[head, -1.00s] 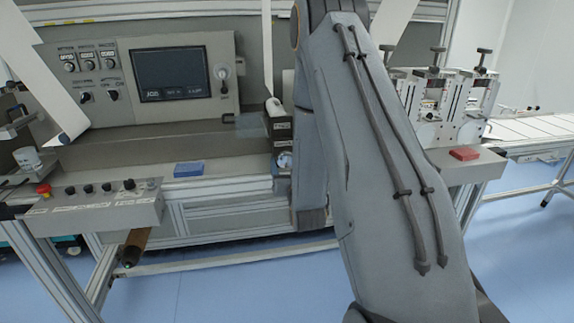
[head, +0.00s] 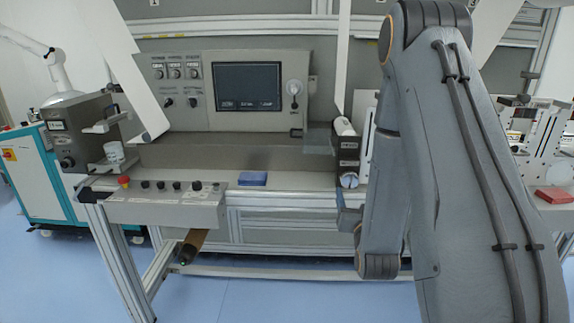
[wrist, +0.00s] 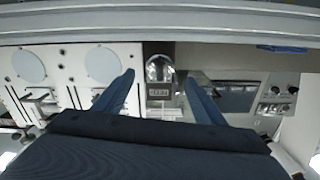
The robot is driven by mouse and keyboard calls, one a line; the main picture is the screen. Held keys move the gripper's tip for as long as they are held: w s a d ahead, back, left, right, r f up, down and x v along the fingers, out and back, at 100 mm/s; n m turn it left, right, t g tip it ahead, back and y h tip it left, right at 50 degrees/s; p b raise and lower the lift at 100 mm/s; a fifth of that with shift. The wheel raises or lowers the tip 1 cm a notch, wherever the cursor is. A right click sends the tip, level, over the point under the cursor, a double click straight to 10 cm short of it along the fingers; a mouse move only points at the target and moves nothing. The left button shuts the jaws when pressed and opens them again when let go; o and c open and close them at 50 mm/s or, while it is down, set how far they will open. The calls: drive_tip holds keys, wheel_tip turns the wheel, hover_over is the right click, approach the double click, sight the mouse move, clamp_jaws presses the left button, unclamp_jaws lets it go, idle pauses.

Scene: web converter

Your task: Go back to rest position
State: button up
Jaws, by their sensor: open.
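My gripper (wrist: 160,88) shows in the wrist view as two blue fingers spread apart, with nothing held between them. A silver cylinder with a labelled block (wrist: 159,90) appears beyond the gap, apart from the fingers. In the head view my grey arm fills the right side, folded, with its lower joint hanging in front of the machine. My fingers cannot be made out clearly there.
A blue block (head: 252,179) lies on the machine's ledge below the screen (head: 248,87). A red block (head: 554,196) lies at the right. A button box (head: 165,207) juts out at the left, near a turquoise cabinet (head: 32,176). Blue floor shows clear in front.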

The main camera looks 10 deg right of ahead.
drive_tip(key=s+a+f+n+g+y, duration=0.3)
drive_tip(key=s+a+f+g+y, duration=0.1)
drive_tip(key=a+g, duration=0.5)
drive_tip(key=s+a+g, duration=0.2)
drive_tip(key=s, duration=0.4)
drive_tip(key=s+a+r+n+g, duration=0.1)
drive_tip(key=s+a+g, duration=0.2)
drive_tip(key=s, duration=0.4)
drive_tip(key=s+a+r+g+y, duration=0.1)
drive_tip(key=s+a+g, duration=0.1)
drive_tip(key=s, duration=0.5)
drive_tip(key=shift+a+r+n+g, duration=0.25)
drive_tip(key=shift+a+n+g, duration=0.15)
drive_tip(key=shift+a, duration=0.35)
